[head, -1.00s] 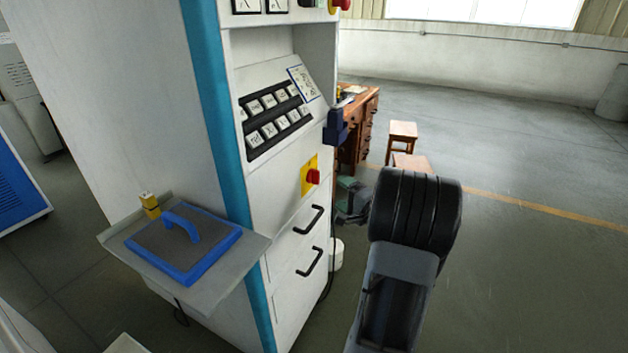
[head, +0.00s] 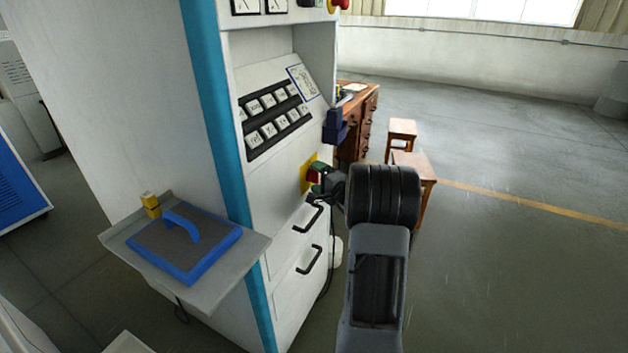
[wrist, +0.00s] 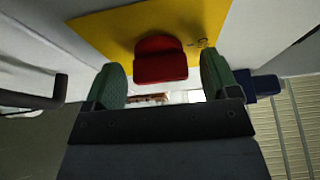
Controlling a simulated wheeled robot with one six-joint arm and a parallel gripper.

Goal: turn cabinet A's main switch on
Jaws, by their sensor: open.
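The main switch is a red knob (head: 313,175) on a yellow plate (head: 306,172) low on the front of the white cabinet (head: 283,195). In the wrist view the red knob (wrist: 161,59) stands out from the yellow plate (wrist: 108,34). My gripper (head: 317,178) is at the switch, its jaws open. In the wrist view my gripper (wrist: 165,78) has one green finger on each side of the knob, with a gap to both. The fingertips reach about level with the knob. Part of the switch is hidden by my gripper in the head view.
Two black drawer handles (head: 309,219) sit below the switch, and one dark handle (wrist: 35,98) shows at the left in the wrist view. A dark blue box (head: 335,127) juts from the cabinet's right edge. A side shelf (head: 122,243) holds a blue-rimmed plate. Wooden stools (head: 402,132) stand behind.

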